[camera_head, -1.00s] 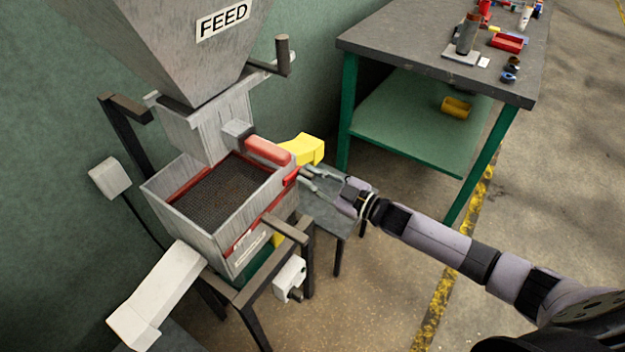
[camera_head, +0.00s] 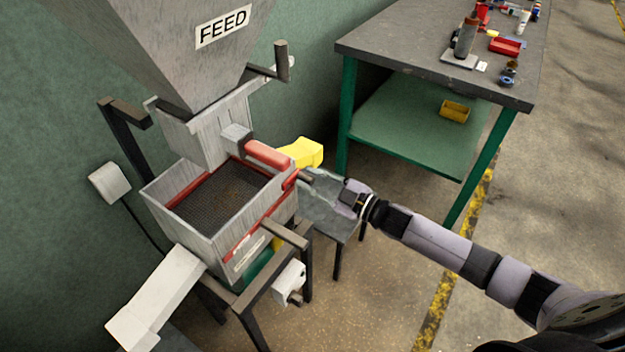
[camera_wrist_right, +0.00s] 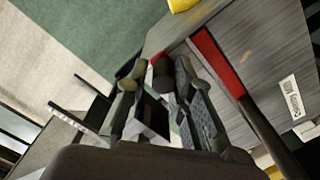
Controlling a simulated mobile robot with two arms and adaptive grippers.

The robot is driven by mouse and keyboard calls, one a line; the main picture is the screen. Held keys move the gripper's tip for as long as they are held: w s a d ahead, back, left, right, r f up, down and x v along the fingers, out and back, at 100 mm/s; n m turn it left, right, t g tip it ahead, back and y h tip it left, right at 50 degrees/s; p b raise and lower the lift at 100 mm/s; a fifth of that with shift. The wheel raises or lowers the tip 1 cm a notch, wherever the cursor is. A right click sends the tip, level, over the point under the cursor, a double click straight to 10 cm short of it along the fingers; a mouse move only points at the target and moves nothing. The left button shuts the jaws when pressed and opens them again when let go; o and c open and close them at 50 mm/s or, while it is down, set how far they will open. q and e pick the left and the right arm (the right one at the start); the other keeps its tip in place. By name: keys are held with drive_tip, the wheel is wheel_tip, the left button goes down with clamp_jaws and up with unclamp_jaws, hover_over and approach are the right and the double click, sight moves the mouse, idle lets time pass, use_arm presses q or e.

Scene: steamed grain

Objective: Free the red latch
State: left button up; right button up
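The red latch (camera_head: 290,181) sits at the right corner of the grey screen box (camera_head: 168,208), below a thick red bar (camera_head: 267,153). A dark round-ended handle (camera_head: 306,178) sticks out from it to the right. My right gripper (camera_head: 322,182) is just right of this handle. In the right wrist view the handle's dark end (camera_wrist_right: 163,74) shows between the fingertips of the right gripper (camera_wrist_right: 160,82), with a gap at the left finger. The fingers look apart, not closed on it. A little red shows behind the handle. My left gripper is not in view.
The grey FEED hopper (camera_head: 190,45) stands above the box, with a white chute (camera_head: 160,295) at lower left. A yellow part (camera_head: 303,152) is behind the latch. A small grey table (camera_head: 335,222) stands below the gripper. A workbench (camera_head: 400,50) holds small items.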

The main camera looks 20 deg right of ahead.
drive_tip(key=shift+o, duration=1.2)
drive_tip(key=shift+a, duration=0.1)
drive_tip(key=shift+s, duration=0.2)
drive_tip(key=v, duration=1.2)
drive_tip(key=shift+w, duration=0.15)
